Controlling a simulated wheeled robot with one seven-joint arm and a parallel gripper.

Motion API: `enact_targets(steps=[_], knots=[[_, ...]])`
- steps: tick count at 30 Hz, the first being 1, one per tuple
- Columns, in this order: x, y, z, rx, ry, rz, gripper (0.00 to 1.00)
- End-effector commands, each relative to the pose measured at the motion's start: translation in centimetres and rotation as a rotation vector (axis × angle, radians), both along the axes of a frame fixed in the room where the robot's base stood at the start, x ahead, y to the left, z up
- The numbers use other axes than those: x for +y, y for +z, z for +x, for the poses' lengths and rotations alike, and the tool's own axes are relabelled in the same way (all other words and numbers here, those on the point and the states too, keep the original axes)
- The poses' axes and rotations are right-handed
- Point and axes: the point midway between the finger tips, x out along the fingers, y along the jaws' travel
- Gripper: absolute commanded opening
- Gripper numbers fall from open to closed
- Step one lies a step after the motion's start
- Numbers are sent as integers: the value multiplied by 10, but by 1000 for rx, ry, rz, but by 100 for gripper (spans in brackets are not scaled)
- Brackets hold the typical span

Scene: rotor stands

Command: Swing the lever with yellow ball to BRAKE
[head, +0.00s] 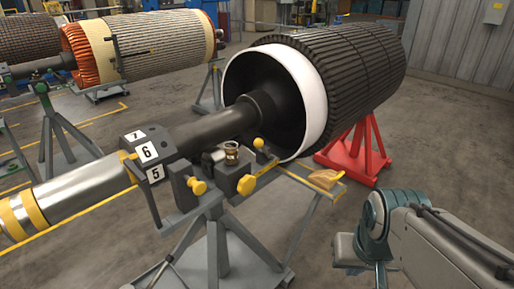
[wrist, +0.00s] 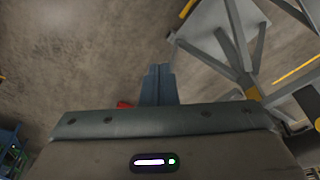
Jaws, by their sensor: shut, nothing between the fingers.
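A small yellow ball (head: 258,143) tops a short dark lever on the near rotor stand (head: 225,245), just below the big rotor's shaft. Two other yellow knobs sit nearby on the stand head: a left knob (head: 197,187) and a right, larger knob (head: 246,185). I cannot read any BRAKE mark. My gripper (wrist: 158,70) is shut and empty in the wrist view, over bare floor and apart from the stand legs. The lever does not show in the wrist view. In the head view my arm is at the lower right, well right of the lever.
The dark rotor (head: 350,70) with a white band lies across the stands. A red stand (head: 360,150) is under its far end. Stand legs (wrist: 235,50) fill the wrist view's upper right. Floor at right is clear.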

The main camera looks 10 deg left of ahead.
Motion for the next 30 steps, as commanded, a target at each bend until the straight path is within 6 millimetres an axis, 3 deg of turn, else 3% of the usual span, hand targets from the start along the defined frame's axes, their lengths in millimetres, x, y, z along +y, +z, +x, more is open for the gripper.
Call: enact_targets(steps=[8, 14, 20, 24, 30], knots=[[6, -5, 4, 13, -44, 42, 0], [45, -28, 34, 112, -328, 307, 0], [100, -46, 91, 307, -756, 683, 0], [131, -53, 140, 482, -1049, 935, 0], [153, -62, 223, 789, -1443, 1279, 0]])
